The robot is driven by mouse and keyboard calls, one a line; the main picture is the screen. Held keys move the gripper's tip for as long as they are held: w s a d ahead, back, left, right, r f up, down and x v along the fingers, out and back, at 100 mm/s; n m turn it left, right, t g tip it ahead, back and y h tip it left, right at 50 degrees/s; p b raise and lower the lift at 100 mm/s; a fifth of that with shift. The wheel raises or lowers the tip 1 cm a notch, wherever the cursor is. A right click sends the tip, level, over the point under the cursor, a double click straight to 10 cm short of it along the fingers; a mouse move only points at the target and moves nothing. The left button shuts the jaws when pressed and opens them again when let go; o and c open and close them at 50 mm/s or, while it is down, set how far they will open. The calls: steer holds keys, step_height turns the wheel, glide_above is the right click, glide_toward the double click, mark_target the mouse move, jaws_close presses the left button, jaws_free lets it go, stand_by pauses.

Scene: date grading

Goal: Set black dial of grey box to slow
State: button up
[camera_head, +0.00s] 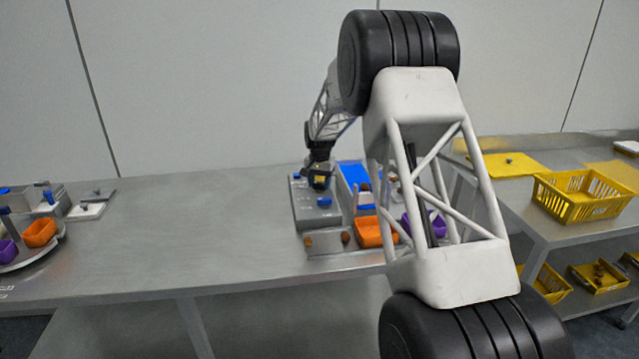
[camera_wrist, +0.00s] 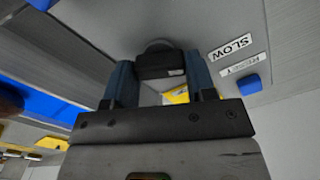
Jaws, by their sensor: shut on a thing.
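The grey box (camera_head: 311,214) stands on the metal table in the head view, and its top panel (camera_wrist: 205,30) fills the upper part of the wrist view. My gripper (camera_head: 319,186) is over the box's top. In the wrist view my gripper (camera_wrist: 160,85) has its blue-grey fingers on both sides of the black dial (camera_wrist: 160,60), shut on it. The dial has a small pale mark on its side. Which way the dial points is unclear.
A blue button (camera_wrist: 246,84) is beside the RESET label, close to my right finger. Orange (camera_head: 370,232) and purple bins stand right of the box, partly behind my arm. A yellow basket (camera_head: 580,195) is at the far right.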

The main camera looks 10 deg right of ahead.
mark_target(320, 184)
steer(key=shift+m, duration=0.6)
steer(key=o, duration=0.9)
steer(key=shift+o, duration=0.2)
steer(key=shift+r, duration=0.15)
steer(key=shift+r, duration=3.75)
steer(key=shift+s+r, duration=0.1)
